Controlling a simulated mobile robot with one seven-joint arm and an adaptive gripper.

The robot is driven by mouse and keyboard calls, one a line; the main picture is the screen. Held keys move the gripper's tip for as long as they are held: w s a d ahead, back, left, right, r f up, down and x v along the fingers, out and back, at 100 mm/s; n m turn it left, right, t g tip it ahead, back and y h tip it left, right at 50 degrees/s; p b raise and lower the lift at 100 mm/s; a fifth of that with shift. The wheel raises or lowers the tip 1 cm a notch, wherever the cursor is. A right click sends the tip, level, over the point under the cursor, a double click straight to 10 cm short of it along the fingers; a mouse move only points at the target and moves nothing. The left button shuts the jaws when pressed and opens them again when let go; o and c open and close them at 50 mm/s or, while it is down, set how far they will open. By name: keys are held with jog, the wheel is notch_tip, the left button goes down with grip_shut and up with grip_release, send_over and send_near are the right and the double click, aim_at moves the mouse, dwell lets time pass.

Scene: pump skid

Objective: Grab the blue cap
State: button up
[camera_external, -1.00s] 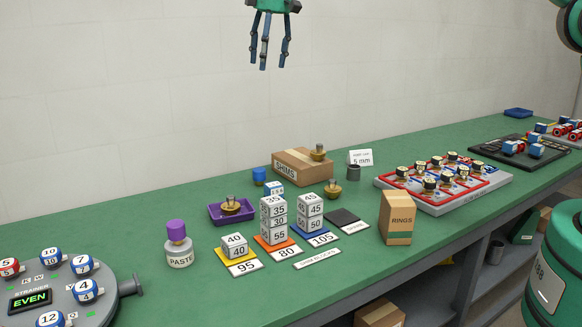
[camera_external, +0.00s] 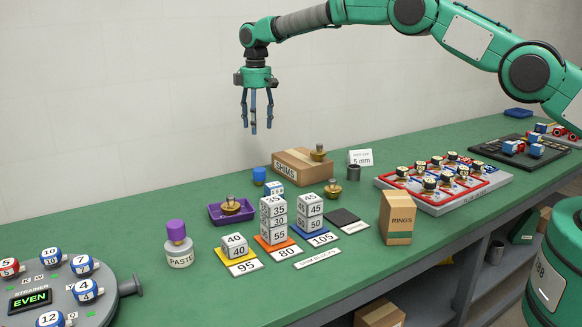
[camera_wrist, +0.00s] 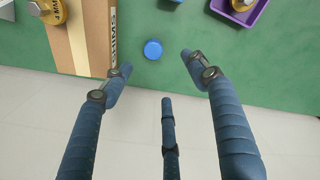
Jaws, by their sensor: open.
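The blue cap (camera_external: 259,176) is a small blue cylinder standing on the green bench near the wall. It is left of the SHIMS box and behind the purple tray. In the wrist view it is a round blue disc (camera_wrist: 153,49) seen from above, just past the fingertips. My gripper (camera_external: 256,128) hangs above the cap with its fingers pointing down. In the wrist view my gripper (camera_wrist: 165,85) has its three fingers spread, with nothing between them. A clear gap shows between the fingertips and the cap.
The cardboard SHIMS box (camera_external: 308,167) with a brass piece on top stands close right of the cap. The purple tray (camera_external: 215,217) holds another brass piece. Stacked number blocks (camera_external: 273,221) stand in front. The wall is close behind. Bare green bench lies left of the cap.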

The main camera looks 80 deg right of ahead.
send_over(259, 169)
notch_tip(259, 169, down, 5)
jog(key=shift+s+d+r, duration=0.1)
jog(key=shift+s, duration=0.05)
jog(key=shift+f+b, duration=0.4)
jog(key=shift+f, duration=3.9)
jog(key=shift+a+f+b, duration=0.15)
jog(key=shift+f+b, duration=0.05)
jog(key=shift+f, duration=1.1)
jog(key=shift+a+f+b, duration=0.1)
jog(key=shift+f+b, duration=0.1)
jog(key=shift+f, duration=1.1)
jog(key=c, duration=1.3)
